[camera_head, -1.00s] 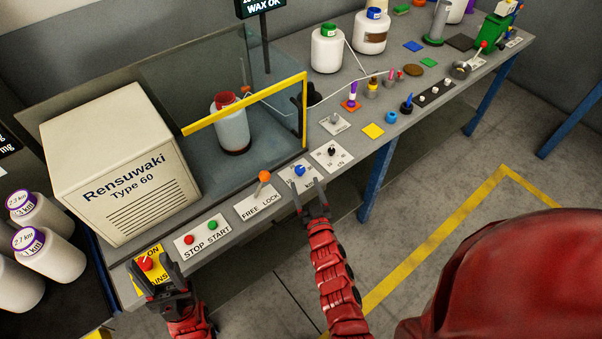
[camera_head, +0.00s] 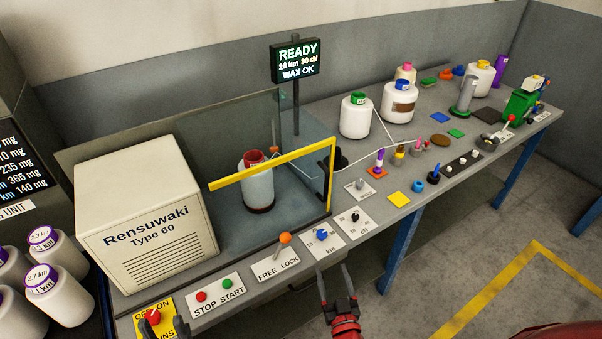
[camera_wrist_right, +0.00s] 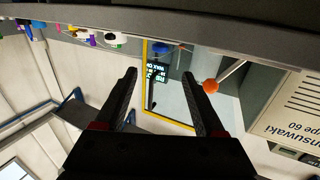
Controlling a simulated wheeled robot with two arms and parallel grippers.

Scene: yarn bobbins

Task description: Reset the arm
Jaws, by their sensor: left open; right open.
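My right gripper (camera_head: 334,281) is open and empty in front of the table edge, below the km panel with its blue knob (camera_head: 321,235). The right wrist view shows its two fingers (camera_wrist_right: 160,76) spread with nothing between them. My left gripper (camera_head: 166,327) is low at the bottom left of the head view, beside the yellow switch plate (camera_head: 166,305) with a red knob (camera_head: 153,316). Its fingers are apart, and most of it is cut off by the picture edge.
The Rensuwaki machine (camera_head: 145,215) stands on the table behind red and green buttons and an orange lever (camera_head: 284,239). A screen (camera_head: 296,60) reads READY. Bobbins (camera_head: 55,290) stand at left. The floor at right (camera_head: 490,240) is clear.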

